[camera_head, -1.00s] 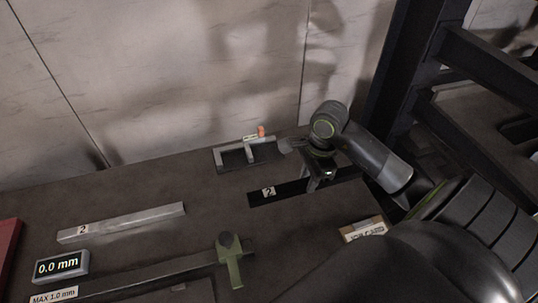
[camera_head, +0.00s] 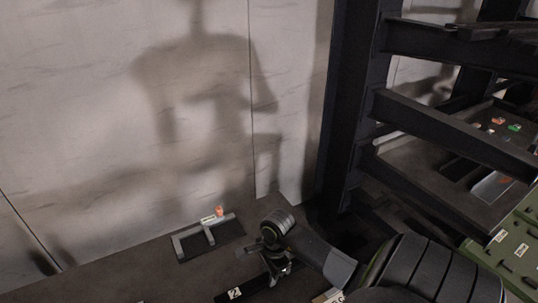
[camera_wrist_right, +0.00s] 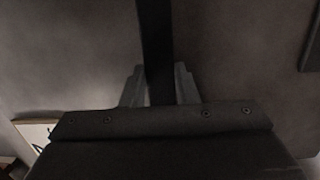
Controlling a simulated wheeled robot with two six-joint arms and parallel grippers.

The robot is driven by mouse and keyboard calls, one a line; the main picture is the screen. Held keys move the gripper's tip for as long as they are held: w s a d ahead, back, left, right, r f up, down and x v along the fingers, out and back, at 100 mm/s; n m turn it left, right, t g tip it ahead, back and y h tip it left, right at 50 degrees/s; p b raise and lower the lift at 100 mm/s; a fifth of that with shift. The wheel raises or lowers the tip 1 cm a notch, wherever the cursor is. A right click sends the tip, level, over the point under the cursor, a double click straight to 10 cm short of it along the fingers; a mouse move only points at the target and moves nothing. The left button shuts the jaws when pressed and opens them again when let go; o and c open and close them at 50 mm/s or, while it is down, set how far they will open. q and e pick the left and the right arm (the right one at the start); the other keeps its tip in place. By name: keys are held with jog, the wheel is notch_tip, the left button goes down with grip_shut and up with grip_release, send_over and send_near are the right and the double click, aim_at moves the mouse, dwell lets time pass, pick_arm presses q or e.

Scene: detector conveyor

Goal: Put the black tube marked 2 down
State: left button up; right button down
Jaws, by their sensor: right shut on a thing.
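The black tube marked 2 (camera_head: 236,294) lies low in the head view, long and dark with a white "2" label near its left end. It also shows in the right wrist view (camera_wrist_right: 154,38) as a dark strip running up between the fingers. My right gripper (camera_head: 276,279) is shut on the tube, around its middle part. Its two fingers (camera_wrist_right: 158,88) stand on either side of the tube in the right wrist view. I cannot tell whether the tube touches the table. My left gripper is not in view.
A dark rack (camera_head: 450,125) rises at the right, with a green panel (camera_head: 512,245) below. A label card (camera_head: 328,296) sits near my right arm.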

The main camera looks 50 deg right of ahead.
jog(key=shift+f, duration=0.15)
jog(key=c, duration=1.1)
grip_release()
jog(key=shift+r, duration=0.3)
jog(key=shift+s+d+r+b, duration=0.1)
jog(key=shift+d+r+b, duration=0.25)
jog(key=shift+r, duration=1.6)
jog(key=shift+s+d+r+b, duration=0.1)
jog(key=shift+r+b, duration=0.45)
jog(key=shift+r, duration=1.4)
jog(key=shift+d+r+b, duration=0.25)
jog(key=shift+r+b, duration=0.2)
jog(key=shift+r, duration=1.5)
